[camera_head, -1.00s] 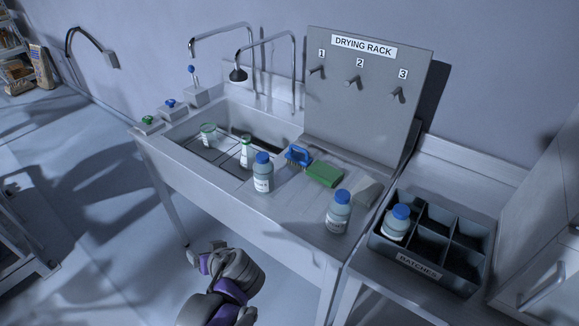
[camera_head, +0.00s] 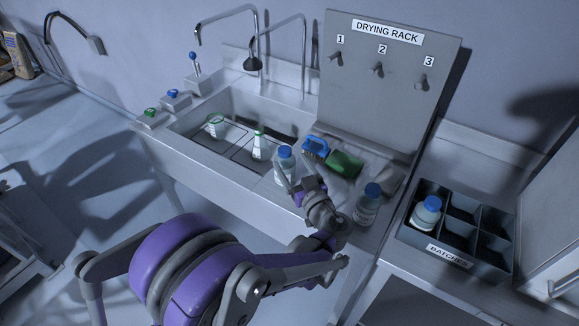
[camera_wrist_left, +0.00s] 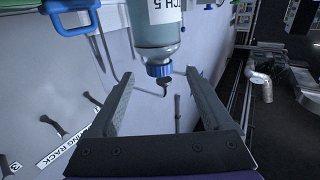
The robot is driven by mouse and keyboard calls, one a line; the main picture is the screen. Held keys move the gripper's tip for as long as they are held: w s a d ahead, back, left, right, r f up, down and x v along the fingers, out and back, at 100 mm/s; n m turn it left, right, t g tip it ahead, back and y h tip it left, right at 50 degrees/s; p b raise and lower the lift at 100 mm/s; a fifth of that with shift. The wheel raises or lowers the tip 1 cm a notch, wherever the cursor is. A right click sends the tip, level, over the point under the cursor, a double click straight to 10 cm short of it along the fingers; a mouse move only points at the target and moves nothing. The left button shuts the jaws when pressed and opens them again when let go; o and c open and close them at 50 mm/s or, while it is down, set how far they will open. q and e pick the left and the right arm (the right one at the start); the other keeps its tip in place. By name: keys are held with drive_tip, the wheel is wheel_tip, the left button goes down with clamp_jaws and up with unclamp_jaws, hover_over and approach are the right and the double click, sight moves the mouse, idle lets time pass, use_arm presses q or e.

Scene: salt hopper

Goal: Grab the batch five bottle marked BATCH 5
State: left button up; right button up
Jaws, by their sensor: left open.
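The bottle marked BATCH 5 (camera_head: 284,153) is grey-blue with a blue cap and stands upright at the front of the sink unit. In the left wrist view it is upside down (camera_wrist_left: 166,32), with "TCH 5" readable on its label. My left gripper (camera_head: 300,178) is open beside this bottle on its near side. In the wrist view its two fingers (camera_wrist_left: 160,78) point at the bottle, with the cap showing between the fingertips. The bottle's body lies past the tips and is not gripped. My right gripper is not in view.
Another blue-capped bottle (camera_head: 367,207) stands to the right on the counter. A third (camera_head: 427,213) sits in the BATCHES crate (camera_head: 449,257). A blue brush (camera_head: 315,148) and green sponge (camera_head: 345,164) lie behind. Two flasks stand in the sink (camera_head: 187,125) to the left.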

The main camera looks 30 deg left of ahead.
use_arm(q)
drive_tip(key=p+x, duration=0.1)
drive_tip(key=x, duration=0.8)
drive_tip(key=shift+f, duration=0.2)
drive_tip(key=shift+d+r, duration=0.1)
drive_tip(key=shift+d, duration=0.1)
drive_tip(key=c, duration=0.4)
clamp_jaws()
idle(0.5)
